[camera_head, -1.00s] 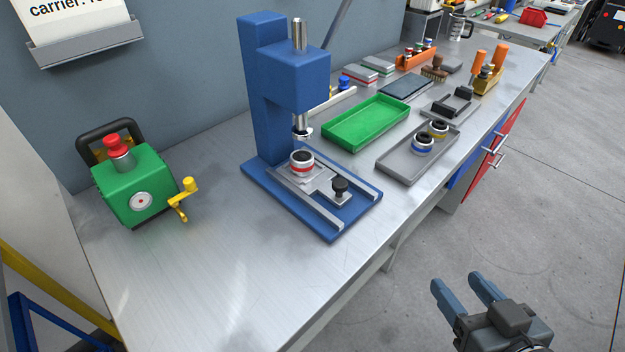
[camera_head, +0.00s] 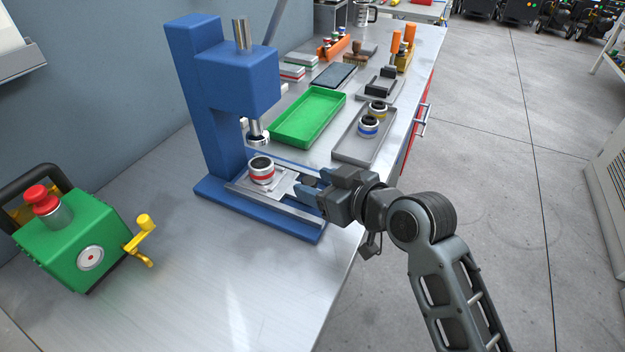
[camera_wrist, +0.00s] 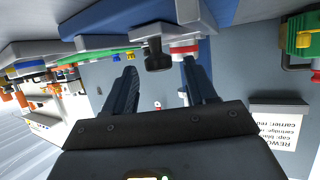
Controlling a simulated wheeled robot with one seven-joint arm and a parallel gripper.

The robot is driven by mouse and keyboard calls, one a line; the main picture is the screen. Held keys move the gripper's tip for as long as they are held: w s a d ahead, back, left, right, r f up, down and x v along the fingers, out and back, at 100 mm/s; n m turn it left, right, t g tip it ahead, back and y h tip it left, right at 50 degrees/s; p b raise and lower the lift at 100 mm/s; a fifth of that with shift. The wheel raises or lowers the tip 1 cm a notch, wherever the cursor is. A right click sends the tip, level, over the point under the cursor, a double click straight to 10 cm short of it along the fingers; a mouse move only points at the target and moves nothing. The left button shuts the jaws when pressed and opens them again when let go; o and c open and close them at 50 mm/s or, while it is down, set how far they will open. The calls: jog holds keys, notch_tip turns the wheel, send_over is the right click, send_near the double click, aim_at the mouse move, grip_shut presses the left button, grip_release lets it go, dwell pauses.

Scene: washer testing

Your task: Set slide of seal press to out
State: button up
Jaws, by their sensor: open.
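The blue seal press (camera_head: 205,100) stands on the bench with its metal ram (camera_head: 258,134) pointing down. Its silver slide (camera_head: 283,184) lies on the base between the rails and carries a red-banded cartridge (camera_head: 261,171) below the ram. My gripper (camera_head: 309,188) is open at the front of the slide and hides the slide's black knob in the head view. In the wrist view the knob (camera_wrist: 157,54) shows between and just beyond my open fingers (camera_wrist: 161,72). I cannot tell whether a finger touches it.
A green device (camera_head: 75,240) with a yellow crank (camera_head: 142,235) stands at the left. A green tray (camera_head: 306,118) and a grey tray (camera_head: 365,146) with two cartridges lie behind the press. The bench front is clear, with open floor at the right.

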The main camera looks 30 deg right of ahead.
jog(key=shift+w+a+f, duration=0.15)
jog(key=shift+w+f, duration=0.15)
jog(key=shift+w, duration=0.35)
jog(key=shift+c, duration=0.5)
grip_shut()
